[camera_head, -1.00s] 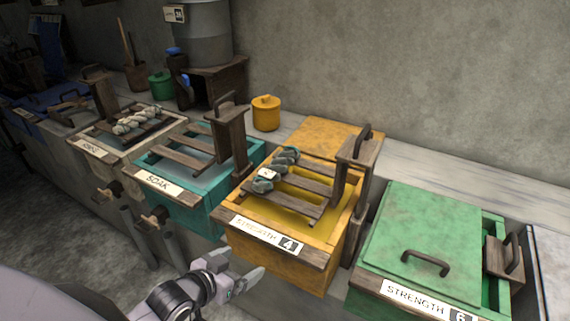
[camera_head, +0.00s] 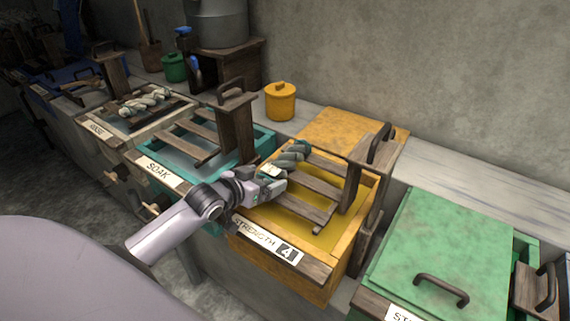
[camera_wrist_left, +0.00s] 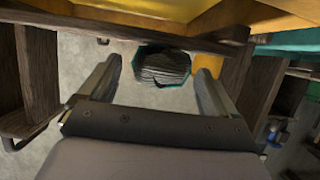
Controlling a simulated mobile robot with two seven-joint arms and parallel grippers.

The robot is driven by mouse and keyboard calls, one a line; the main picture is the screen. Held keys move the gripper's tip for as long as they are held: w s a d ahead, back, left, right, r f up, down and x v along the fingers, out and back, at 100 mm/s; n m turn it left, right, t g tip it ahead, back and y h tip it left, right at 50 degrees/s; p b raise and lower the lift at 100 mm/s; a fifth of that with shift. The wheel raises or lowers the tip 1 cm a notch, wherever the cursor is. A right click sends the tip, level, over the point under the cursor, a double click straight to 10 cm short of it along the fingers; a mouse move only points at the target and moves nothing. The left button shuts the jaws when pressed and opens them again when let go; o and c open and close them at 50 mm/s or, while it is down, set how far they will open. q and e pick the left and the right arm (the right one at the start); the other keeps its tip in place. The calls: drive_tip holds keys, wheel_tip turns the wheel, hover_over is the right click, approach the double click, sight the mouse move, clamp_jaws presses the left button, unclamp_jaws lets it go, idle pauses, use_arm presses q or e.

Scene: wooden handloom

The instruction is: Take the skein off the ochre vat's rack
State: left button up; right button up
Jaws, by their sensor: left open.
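The ochre vat (camera_head: 318,277) has a wooden rack (camera_head: 312,186) of slats with an upright handled post at its right. A grey-teal twisted skein (camera_head: 293,154) lies across the left ends of the slats. My left gripper (camera_head: 272,180) is open at the skein's near end and hides that part of it. In the left wrist view the skein (camera_wrist_left: 162,65) shows end-on as a dark striped bundle with a teal edge, framed between the two open fingers (camera_wrist_left: 158,80). Neither finger clearly touches it. My right gripper is not in view.
A teal SOAK vat (camera_head: 163,173) with its own rack stands left. A pale vat (camera_head: 100,130) beyond it holds another skein (camera_head: 145,101). A green lidded vat (camera_head: 440,240) stands right. An ochre pot (camera_head: 281,101) sits behind on the ledge.

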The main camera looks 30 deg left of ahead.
sight(285, 163)
use_arm(q)
drive_tip(key=shift+x, duration=1.45)
drive_tip(key=c, duration=1.1)
drive_tip(key=shift+c, duration=0.7)
drive_tip(key=shift+r, duration=0.2)
